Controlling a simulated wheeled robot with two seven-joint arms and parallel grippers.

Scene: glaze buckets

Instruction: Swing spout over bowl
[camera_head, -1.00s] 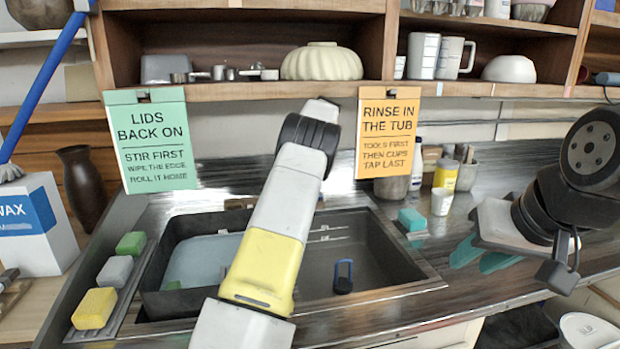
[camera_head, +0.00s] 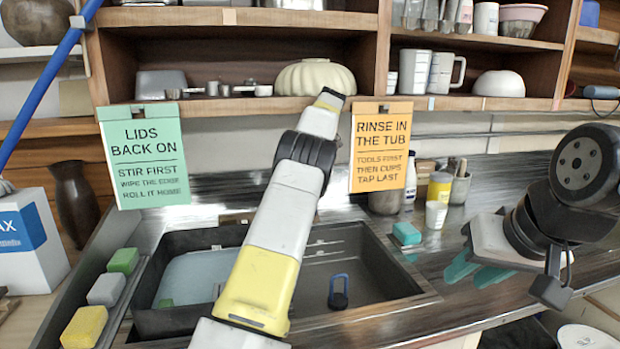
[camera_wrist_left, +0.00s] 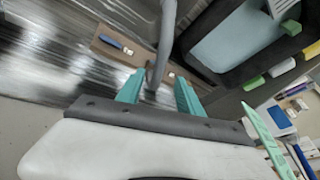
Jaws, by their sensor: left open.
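The sink has a left basin with a pale blue surface (camera_head: 200,272) and a dark grey right basin (camera_head: 365,262). The grey spout (camera_wrist_left: 163,40) rises as a curved tube in the left wrist view. My left gripper (camera_wrist_left: 157,93) is open, with its teal fingers on either side of the spout's lower part; contact cannot be told. In the head view my left arm crosses the sink and hides the spout and that gripper. My right gripper (camera_head: 475,270) has its teal fingers apart over the counter, right of the sink, with nothing seen between them.
Yellow, grey and green blocks (camera_head: 105,290) line the sink's left side. A blue-handled item (camera_head: 339,290) is in the right basin. Two signs (camera_head: 145,157) hang from the shelf.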

